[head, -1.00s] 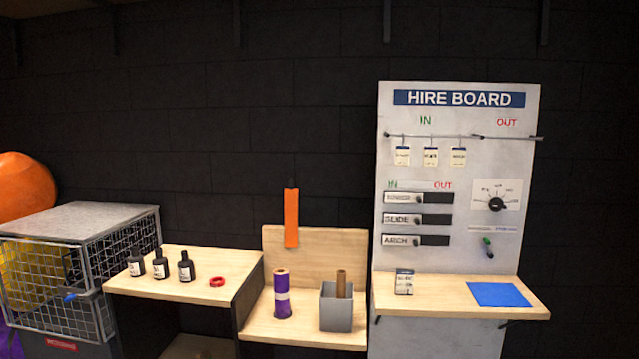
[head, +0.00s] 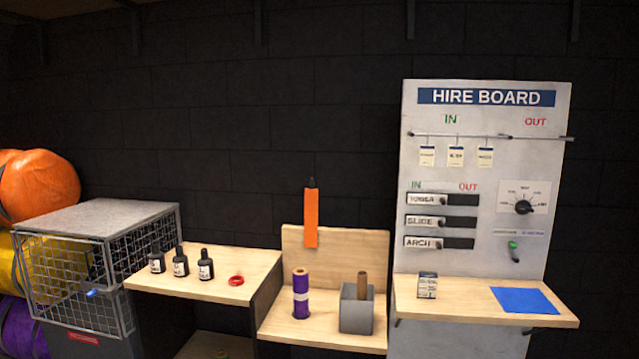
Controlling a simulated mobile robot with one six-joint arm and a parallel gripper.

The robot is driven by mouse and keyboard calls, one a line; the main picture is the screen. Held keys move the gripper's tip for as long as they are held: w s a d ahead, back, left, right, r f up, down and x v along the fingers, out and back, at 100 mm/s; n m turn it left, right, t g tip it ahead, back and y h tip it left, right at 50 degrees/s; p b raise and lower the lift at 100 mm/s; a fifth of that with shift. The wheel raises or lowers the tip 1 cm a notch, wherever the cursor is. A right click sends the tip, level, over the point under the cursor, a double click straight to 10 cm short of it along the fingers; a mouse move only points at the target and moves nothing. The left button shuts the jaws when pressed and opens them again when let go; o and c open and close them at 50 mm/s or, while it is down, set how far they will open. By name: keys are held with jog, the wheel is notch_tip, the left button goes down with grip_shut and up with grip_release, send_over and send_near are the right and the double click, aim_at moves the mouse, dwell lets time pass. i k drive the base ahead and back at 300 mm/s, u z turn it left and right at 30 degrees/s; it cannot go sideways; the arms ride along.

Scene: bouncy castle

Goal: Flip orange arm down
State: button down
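The orange arm (head: 311,218) is a flat, narrow orange strip with a black end at its top. It stands upright in front of the dark wall, its lower part against the wooden back panel (head: 350,248) of the middle shelf. My gripper is not in view, and nothing is seen touching the arm.
Below the arm are a purple roll (head: 301,297) and a grey box (head: 357,314) holding a brown tube. Black bottles (head: 180,263) and a red ring (head: 236,281) sit on the left shelf. A wire cage (head: 95,270) stands left, the hire board (head: 485,180) right.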

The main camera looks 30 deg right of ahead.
aim_at(310, 194)
jog(key=u, duration=0.05)
jog(key=i, duration=1)
jog(key=z, duration=0.05)
